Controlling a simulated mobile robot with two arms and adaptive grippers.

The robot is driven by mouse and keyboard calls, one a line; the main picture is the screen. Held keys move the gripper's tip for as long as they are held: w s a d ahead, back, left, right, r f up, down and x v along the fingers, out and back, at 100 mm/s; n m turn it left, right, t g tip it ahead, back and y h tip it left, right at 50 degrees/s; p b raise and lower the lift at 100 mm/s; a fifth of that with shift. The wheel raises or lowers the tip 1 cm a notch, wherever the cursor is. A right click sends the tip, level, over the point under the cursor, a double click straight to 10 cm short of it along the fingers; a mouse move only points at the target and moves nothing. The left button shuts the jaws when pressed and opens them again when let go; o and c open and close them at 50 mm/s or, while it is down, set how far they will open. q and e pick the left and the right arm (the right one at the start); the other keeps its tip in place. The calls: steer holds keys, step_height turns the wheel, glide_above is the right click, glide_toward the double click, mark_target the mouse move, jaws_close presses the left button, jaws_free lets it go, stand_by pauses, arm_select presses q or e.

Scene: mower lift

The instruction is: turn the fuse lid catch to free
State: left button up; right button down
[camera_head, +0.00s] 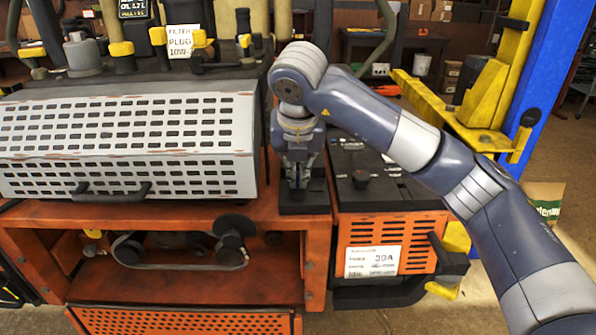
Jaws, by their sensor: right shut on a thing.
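My right gripper (298,182) points straight down, its fingers closed around a small dark upright piece that looks like the fuse lid catch. That piece stands on a narrow black block (314,203) at the front of the orange machine. The fingers hide most of it, so I cannot tell which way it is turned. My left gripper is not in view.
A grey slotted cover (130,140) with a black handle (110,192) stands close left of the gripper. Yellow-capped levers (122,49) rise behind it. A blue and yellow post (533,80) stands at the right, behind my right arm. Open floor shows at the lower right.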

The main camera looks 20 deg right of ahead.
steer(key=shift+w+r, duration=0.15)
steer(key=shift+r, duration=0.15)
steer(key=c, duration=1.9)
jaws_free()
steer(key=shift+c, duration=0.2)
steer(key=shift+o, duration=0.8)
steer(key=shift+f, duration=0.15)
steer(key=v, duration=1.2)
